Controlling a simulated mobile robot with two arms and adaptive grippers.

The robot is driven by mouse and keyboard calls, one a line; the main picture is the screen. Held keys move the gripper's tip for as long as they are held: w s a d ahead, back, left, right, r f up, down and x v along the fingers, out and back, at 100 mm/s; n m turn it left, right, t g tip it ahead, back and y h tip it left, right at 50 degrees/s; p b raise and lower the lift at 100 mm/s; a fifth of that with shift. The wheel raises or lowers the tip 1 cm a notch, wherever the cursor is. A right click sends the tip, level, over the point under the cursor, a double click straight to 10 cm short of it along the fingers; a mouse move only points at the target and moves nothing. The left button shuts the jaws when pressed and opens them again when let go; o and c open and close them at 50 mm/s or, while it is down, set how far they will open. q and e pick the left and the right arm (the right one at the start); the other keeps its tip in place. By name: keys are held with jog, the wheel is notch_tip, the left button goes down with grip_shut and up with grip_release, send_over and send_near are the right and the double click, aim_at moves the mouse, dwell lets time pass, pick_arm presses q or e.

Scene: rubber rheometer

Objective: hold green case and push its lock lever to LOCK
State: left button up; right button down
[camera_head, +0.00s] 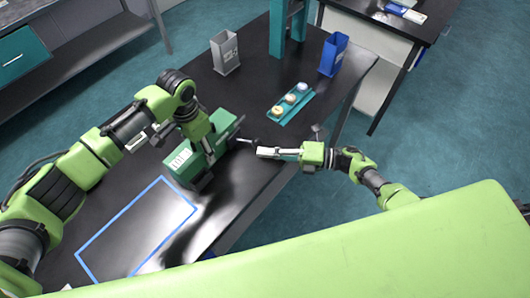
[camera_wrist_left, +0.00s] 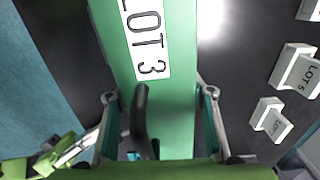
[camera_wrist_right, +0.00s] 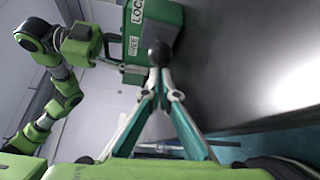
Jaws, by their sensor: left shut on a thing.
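The green case (camera_head: 183,166) stands on the black table, with a white label reading LOT 3 in the left wrist view (camera_wrist_left: 180,50). My left gripper (camera_head: 205,145) is over its top, with one finger on each side of it; it is shut on the case. A dark curved bar (camera_wrist_left: 140,110) lies between these fingers. A lever with a black knob (camera_wrist_right: 159,53) shows at the case's right side. My right gripper (camera_wrist_right: 164,78) is shut, its tips together right at the knob; contact is unclear. A LOCK label (camera_wrist_right: 137,10) shows on the case.
A grey bin (camera_head: 225,53), a blue bin (camera_head: 333,54) and a teal tray (camera_head: 276,111) with several round pieces stand farther back. A blue outlined rectangle (camera_head: 103,234) on the table's near left is empty. Pale LOT-marked blocks (camera_wrist_left: 295,70) show in the left wrist view.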

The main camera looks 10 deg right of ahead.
pick_arm(q)
jog(key=shift+s+a+f, duration=0.1)
jog(key=shift+s+f, duration=0.05)
jog(key=shift+s, duration=0.05)
pick_arm(e)
jog(key=shift+w+d+r, duration=0.2)
jog(key=shift+w+d, duration=0.05)
jog(key=shift+w, duration=0.05)
jog(key=d, duration=0.9)
jog(key=shift+w+d+r, duration=0.1)
jog(key=shift+d+r, duration=0.1)
jog(key=shift+d, duration=0.05)
pick_arm(q)
jog(key=o, duration=1.5)
jog(key=shift+w, duration=0.15)
pick_arm(e)
jog(key=shift+f, duration=0.1)
pick_arm(q)
jog(key=shift+o, duration=0.2)
